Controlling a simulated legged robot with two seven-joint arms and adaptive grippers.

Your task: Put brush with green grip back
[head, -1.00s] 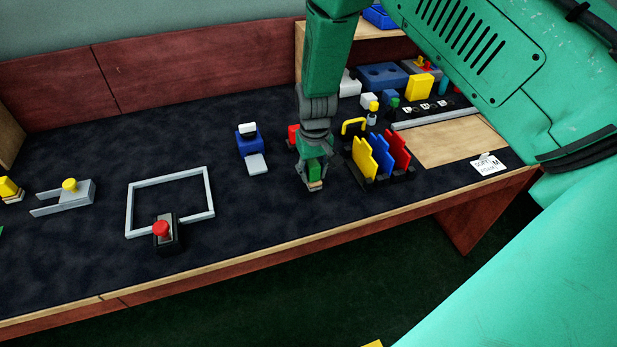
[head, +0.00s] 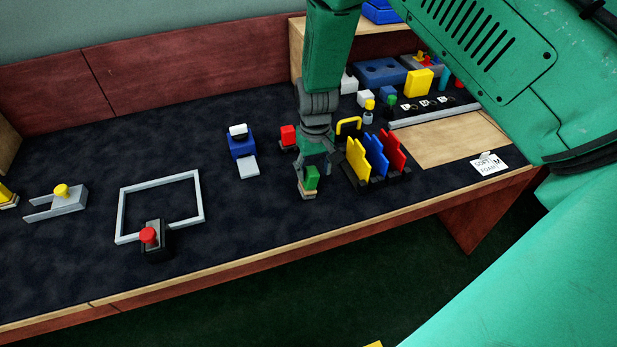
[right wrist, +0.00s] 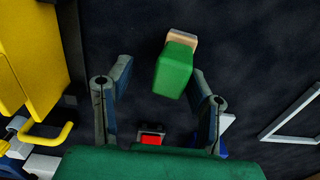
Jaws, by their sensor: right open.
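The brush with the green grip (head: 311,177) stands on the dark mat, its pale base (head: 307,195) down. My right gripper (head: 318,168) is over it, with its fingers spread. In the right wrist view the green grip (right wrist: 175,70) shows between the fingertips of the open gripper (right wrist: 161,72), closer to the right-hand finger, with a gap to the left-hand one. I cannot tell whether the right-hand finger touches it. My left gripper is not in view.
A rack of yellow, blue and red plates (head: 377,160) stands close right of the gripper. A red block (head: 288,135) is behind it. The mat between is clear.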

